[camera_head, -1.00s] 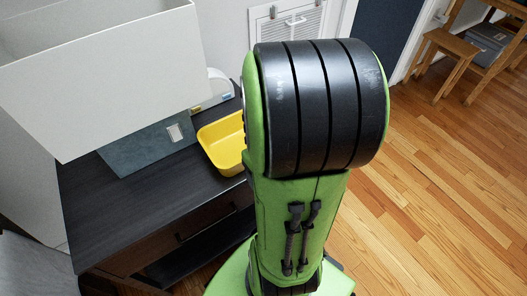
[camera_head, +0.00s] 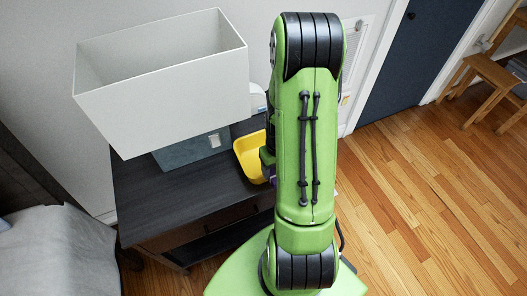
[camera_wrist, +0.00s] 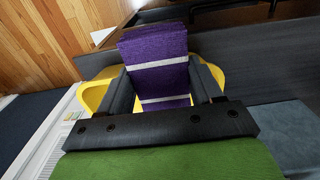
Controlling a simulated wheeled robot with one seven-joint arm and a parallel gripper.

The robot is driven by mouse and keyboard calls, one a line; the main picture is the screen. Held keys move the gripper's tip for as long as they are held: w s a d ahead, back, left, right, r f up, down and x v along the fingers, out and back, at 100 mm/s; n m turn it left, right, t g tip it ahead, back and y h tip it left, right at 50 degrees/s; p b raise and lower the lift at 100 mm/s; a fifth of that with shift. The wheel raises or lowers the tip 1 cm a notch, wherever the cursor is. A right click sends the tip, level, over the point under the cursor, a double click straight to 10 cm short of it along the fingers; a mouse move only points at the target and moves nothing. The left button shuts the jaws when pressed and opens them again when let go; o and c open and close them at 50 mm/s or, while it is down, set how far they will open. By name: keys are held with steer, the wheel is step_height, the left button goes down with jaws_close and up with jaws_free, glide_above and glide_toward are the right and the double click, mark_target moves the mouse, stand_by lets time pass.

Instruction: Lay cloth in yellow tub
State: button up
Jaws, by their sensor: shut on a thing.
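The yellow tub (camera_head: 248,158) stands on the dark cabinet top beside my arm, partly hidden by it. In the wrist view the tub (camera_wrist: 95,95) shows on both sides of my gripper. My gripper (camera_wrist: 160,68) is shut on a folded purple cloth (camera_wrist: 153,48) with pale stripes, which shows between and beyond the fingers. The cloth appears over the tub; whether it touches the tub cannot be told.
A large white lampshade (camera_head: 165,85) on a grey-blue base (camera_head: 193,150) stands left of the tub. The dark cabinet top (camera_head: 160,200) is bare at the front left. A grey bed (camera_head: 60,250) is at lower left. Wooden floor (camera_head: 430,200) is open on the right.

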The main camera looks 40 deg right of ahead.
steer(key=w+d+f, duration=0.1)
steer(key=w, duration=0.2)
steer(key=w+f, duration=0.1)
steer(key=w, duration=0.2)
steer(key=w+d+f+b, duration=0.1)
steer(key=w, duration=0.2)
steer(key=shift+w+d, duration=0.15)
steer(key=shift+d, duration=0.2)
steer(key=shift+f+b, duration=0.45)
steer(key=shift+f, duration=1.65)
steer(key=shift+f, duration=0.15)
steer(key=o, duration=1)
